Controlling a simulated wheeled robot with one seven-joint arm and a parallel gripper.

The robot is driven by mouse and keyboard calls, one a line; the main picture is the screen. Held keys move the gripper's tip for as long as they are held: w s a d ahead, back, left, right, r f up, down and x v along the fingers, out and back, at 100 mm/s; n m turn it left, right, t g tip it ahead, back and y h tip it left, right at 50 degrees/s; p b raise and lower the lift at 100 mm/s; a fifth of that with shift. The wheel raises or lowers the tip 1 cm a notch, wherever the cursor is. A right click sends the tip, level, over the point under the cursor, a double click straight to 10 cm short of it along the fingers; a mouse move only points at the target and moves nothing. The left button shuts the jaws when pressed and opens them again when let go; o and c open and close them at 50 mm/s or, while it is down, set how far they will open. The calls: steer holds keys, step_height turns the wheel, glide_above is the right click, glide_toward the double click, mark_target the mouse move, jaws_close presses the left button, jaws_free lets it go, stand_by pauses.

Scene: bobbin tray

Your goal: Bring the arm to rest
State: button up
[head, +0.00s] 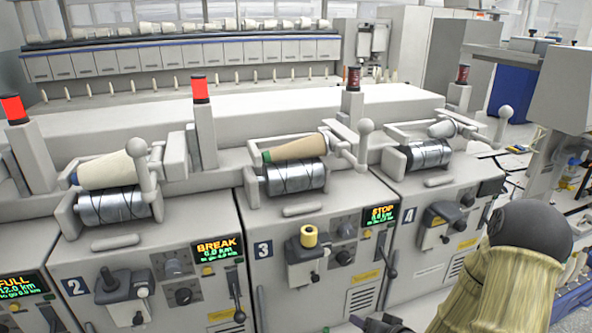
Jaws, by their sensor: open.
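My arm (505,285) shows at the lower right, with a dark rounded joint and a yellowish cover. It is bent and reaches down past the bottom edge. A dark part of my gripper (382,323) shows at the bottom edge, left of the cover, in front of the machine row. It is largely cut off by the frame. The gripper is open, and I see nothing held in the part that shows.
A small yellow bobbin (309,236) sits on unit 3's front. Equipment (572,95) stands close at right.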

steer(key=s+a+r+n+g+h, duration=0.3)
steer(key=s+r+g, duration=0.4)
steer(key=s+r, duration=0.6)
step_height(320, 180, up, 20)
steer(key=h+p, duration=0.1)
steer(key=p, duration=2)
steer(key=shift+w+a+m, duration=0.15)
steer(key=shift+w+m, duration=0.05)
steer(key=shift+m, duration=0.1)
